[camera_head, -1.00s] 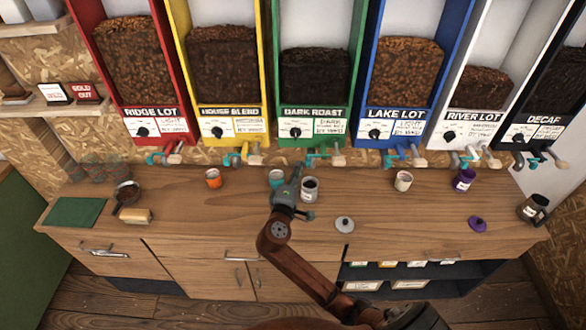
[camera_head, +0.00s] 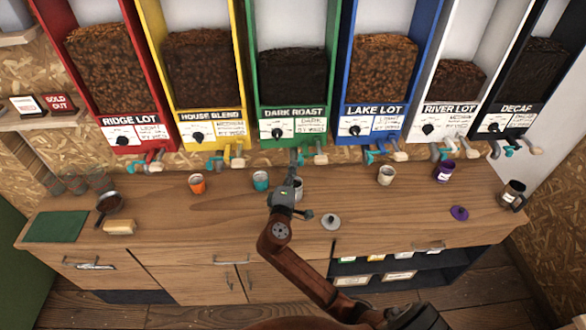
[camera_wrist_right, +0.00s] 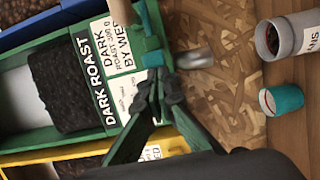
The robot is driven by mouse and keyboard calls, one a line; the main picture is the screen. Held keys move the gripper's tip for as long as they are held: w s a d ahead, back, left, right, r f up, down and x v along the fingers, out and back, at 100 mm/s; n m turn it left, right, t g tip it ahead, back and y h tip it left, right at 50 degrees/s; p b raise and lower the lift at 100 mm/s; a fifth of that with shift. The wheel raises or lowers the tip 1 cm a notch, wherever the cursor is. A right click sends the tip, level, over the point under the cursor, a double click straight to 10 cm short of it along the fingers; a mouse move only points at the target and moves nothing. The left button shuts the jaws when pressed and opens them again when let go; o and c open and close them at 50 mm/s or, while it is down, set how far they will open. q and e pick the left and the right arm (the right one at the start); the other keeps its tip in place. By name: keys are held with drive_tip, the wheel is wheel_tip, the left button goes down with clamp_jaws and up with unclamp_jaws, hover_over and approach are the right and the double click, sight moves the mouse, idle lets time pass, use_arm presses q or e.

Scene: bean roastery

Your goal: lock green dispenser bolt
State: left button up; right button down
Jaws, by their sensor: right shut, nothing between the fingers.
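The green dispenser (camera_head: 254,121), labelled DARK ROAST, stands in the middle of the row; it also fills the left of the right wrist view (camera_wrist_right: 40,140). Under its label are a teal bolt (camera_wrist_right: 151,42), a wooden-ended handle (camera_head: 320,159) and a grey spout (camera_wrist_right: 195,58). My right gripper (camera_head: 293,157) is at the left side of this hardware, below the label. In the right wrist view its fingertips (camera_wrist_right: 161,82) are together and empty, close to the teal bolt's end. I cannot tell whether they touch it. My left gripper is out of view.
Other dispensers stand closely on both sides. On the counter (camera_head: 210,220) below are an orange cup (camera_head: 197,184), a teal cup (camera_head: 261,180), a partly hidden grey canister (camera_head: 298,189) and a grey lid (camera_head: 331,222). The counter's front middle is mostly clear.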

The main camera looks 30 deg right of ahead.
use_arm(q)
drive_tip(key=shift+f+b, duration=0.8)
use_arm(e)
drive_tip(key=s+a, duration=0.5)
drive_tip(key=a, duration=0.5)
drive_tip(key=shift+s, duration=0.4)
drive_tip(key=shift+a, duration=0.1)
